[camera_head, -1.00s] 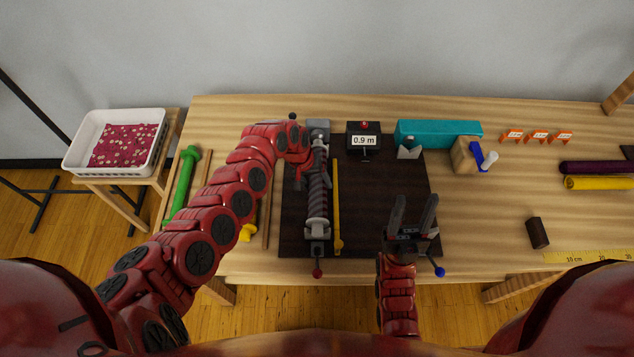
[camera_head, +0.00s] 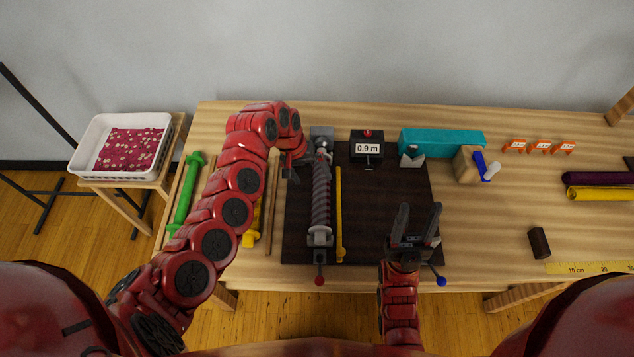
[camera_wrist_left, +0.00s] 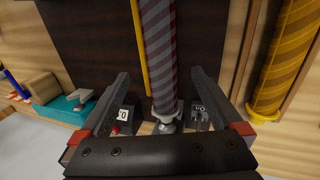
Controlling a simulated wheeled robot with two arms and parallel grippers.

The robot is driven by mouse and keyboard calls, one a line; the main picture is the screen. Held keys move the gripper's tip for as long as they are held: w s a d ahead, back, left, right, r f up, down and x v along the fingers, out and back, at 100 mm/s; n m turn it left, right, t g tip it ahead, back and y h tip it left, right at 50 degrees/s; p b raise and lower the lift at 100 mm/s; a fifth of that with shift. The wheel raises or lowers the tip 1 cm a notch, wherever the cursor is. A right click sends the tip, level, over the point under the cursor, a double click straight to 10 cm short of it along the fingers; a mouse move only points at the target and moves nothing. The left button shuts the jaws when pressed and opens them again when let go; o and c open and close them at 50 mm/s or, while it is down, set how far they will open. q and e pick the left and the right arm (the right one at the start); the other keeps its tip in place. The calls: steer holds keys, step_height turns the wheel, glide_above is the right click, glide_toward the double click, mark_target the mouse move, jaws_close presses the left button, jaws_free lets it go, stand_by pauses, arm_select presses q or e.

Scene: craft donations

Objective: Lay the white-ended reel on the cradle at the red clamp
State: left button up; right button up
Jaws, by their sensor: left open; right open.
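The striped mauve-grey reel (camera_head: 320,195) lies lengthwise along the left side of the dark board, over the cradle with the red-knobbed clamp (camera_head: 319,281) at its front. A pale end flange shows in the left wrist view (camera_wrist_left: 166,110). My left gripper (camera_head: 297,163) is beside the reel's back end. Its fingers (camera_wrist_left: 162,80) are open, one at each side of the reel in the wrist picture, with gaps visible. Whether the reel is fully seated cannot be told. My right gripper (camera_head: 419,208) is open and empty over the board's right part, near the blue-knobbed clamp (camera_head: 440,281).
A yellow stick (camera_head: 339,215) lies right of the reel. Yellow (camera_head: 252,225) and green (camera_head: 187,195) reels lie left. A 0.9 m counter (camera_head: 367,148), teal box (camera_head: 440,142) and wooden block (camera_head: 467,165) stand behind. The table's right middle is mostly clear.

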arm_select(q)
steer(key=v, duration=0.8)
steer(key=shift+r, duration=0.2)
